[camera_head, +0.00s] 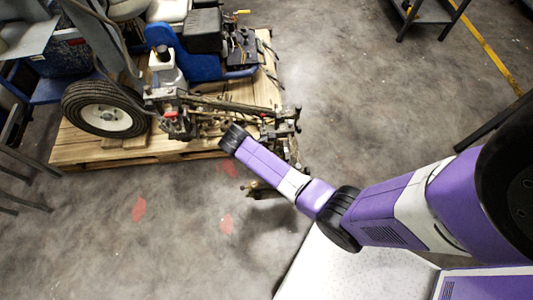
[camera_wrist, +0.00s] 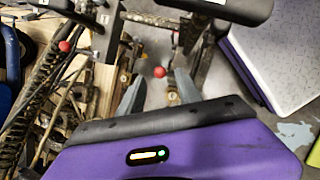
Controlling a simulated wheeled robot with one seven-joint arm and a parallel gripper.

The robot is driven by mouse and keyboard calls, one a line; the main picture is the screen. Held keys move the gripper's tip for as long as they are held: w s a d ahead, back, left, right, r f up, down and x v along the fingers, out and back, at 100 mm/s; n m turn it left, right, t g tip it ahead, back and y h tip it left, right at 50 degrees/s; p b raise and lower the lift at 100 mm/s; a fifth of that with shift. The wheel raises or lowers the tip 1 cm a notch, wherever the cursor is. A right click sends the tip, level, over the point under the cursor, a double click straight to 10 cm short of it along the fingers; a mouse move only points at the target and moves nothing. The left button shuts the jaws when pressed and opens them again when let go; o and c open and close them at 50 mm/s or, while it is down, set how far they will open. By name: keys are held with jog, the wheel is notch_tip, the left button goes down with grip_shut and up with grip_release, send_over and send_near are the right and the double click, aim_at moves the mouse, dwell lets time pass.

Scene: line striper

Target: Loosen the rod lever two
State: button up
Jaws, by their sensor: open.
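The line striper (camera_head: 190,110) stands on a wooden pallet in the head view, with its rod assembly at the pallet's front right. My gripper (camera_wrist: 159,77) is open in the wrist view, its two grey fingers pointing at this assembly. A red ball knob (camera_wrist: 159,71) shows between the fingertips; whether it lies level with them or beyond I cannot tell. A second red knob (camera_wrist: 64,46) is to the left, by a coil spring. Small white number tags show on the rods, but I cannot tell surely which lever is two. In the head view my wrist hides the fingers.
The wooden pallet (camera_head: 85,150) lies under the machine, and a black tyre (camera_head: 105,108) stands at its left. Dark bars and rods cross close around my fingers in the wrist view. Grey floor (camera_head: 370,110) is clear right of the pallet.

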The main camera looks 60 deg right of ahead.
jog(key=shift+b+x, duration=0.55)
jog(key=shift+x, duration=2.2)
grip_shut()
jog(key=shift+w, duration=0.1)
